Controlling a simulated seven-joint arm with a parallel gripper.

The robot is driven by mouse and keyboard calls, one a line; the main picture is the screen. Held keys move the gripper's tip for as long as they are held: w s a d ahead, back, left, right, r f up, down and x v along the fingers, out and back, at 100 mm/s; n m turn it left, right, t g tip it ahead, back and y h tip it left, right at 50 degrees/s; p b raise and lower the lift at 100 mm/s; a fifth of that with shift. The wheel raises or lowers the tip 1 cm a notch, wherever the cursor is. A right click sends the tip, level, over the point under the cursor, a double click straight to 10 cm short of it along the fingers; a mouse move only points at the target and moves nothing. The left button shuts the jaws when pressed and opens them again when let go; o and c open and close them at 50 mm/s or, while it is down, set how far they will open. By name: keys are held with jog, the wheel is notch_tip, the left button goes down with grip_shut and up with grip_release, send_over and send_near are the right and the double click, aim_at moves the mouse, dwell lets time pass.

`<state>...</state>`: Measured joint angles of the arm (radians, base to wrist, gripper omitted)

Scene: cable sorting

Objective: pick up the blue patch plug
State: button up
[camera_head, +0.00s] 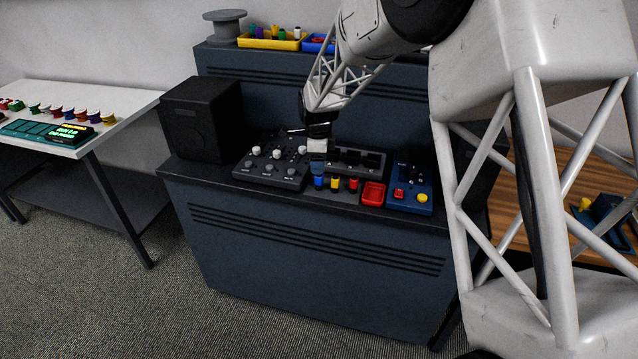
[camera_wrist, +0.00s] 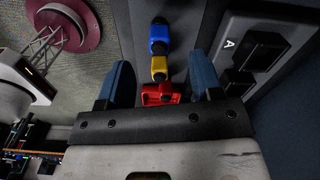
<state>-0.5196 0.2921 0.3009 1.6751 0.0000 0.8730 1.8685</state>
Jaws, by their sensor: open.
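The blue patch plug (camera_head: 318,183) stands upright at the left end of a short row on the dark console top. A yellow plug (camera_head: 335,184) and a red plug (camera_head: 353,185) stand to its right. My gripper (camera_head: 318,168) hangs just above the blue plug in the head view. In the wrist view the blue plug (camera_wrist: 158,40) lies beyond the open fingers (camera_wrist: 160,66), with the yellow plug (camera_wrist: 159,68) and the red plug (camera_wrist: 160,93) lined up between them. Nothing is held. The exact height gap is hard to tell.
A knobbed mixer panel (camera_head: 272,165) is left of the plugs, and a dark switch panel (camera_head: 355,161) is behind them. A red tray (camera_head: 373,194) and a blue button box (camera_head: 410,196) are to the right. A black speaker (camera_head: 202,120) stands at the console's left end.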

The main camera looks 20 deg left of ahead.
aim_at(319, 180)
jog(key=shift+f, duration=1.3)
jog(key=shift+d+f, duration=0.15)
jog(key=shift+f, duration=2.45)
jog(key=c, duration=1)
jog(key=shift+r, duration=0.2)
